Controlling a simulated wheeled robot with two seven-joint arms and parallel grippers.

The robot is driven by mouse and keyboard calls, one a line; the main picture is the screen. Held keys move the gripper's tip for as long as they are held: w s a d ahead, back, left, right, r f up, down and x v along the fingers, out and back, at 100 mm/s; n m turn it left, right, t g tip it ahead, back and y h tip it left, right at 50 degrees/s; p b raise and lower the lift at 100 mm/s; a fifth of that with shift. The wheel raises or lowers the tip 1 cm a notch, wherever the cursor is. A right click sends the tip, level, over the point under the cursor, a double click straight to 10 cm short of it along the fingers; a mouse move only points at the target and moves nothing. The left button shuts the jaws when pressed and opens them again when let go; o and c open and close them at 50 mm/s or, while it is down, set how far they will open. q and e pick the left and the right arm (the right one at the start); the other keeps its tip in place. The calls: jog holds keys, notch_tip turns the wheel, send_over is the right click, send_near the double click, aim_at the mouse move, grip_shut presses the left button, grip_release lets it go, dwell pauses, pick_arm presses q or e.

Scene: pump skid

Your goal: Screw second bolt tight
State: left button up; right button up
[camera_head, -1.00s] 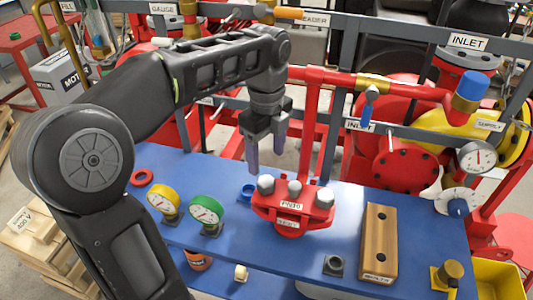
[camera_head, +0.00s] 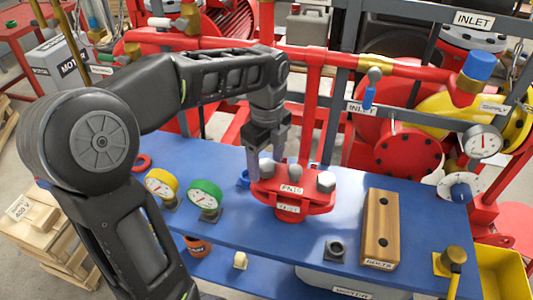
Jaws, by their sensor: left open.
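A red flange (camera_head: 290,200) marked PN16 sits on the blue bench at the foot of a red vertical pipe. Grey bolt heads stand on it: a left one (camera_head: 267,169), a middle one (camera_head: 295,172) and a right one (camera_head: 326,181). My left gripper (camera_head: 266,160) points down at the flange's left side, open, its fingers on either side of the left bolt head in this view. I cannot tell whether they touch it. My right gripper is out of view.
A wooden block (camera_head: 380,210) with two dark holes stands right of the flange. A yellow gauge (camera_head: 161,184) and a green gauge (camera_head: 205,196) stand to the left. Red pipework and grey rails rise behind the blue bench (camera_head: 225,245).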

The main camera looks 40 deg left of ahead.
pick_arm(q)
jog(key=shift+c, duration=0.6)
grip_shut()
jog(key=m+p, duration=0.1)
jog(key=m, duration=0.2)
jog(key=shift+r, duration=0.2)
jog(key=m+p, duration=0.1)
jog(key=m, duration=0.3)
jog(key=shift+p, duration=0.4)
jog(key=m+p, duration=0.2)
jog(key=m, duration=0.3)
jog(key=shift+m, duration=0.8)
jog(key=shift+f+m+p, duration=0.2)
jog(key=shift+m+p, duration=0.1)
jog(key=shift+m, duration=0.4)
jog(key=shift+o, duration=0.5)
grip_release()
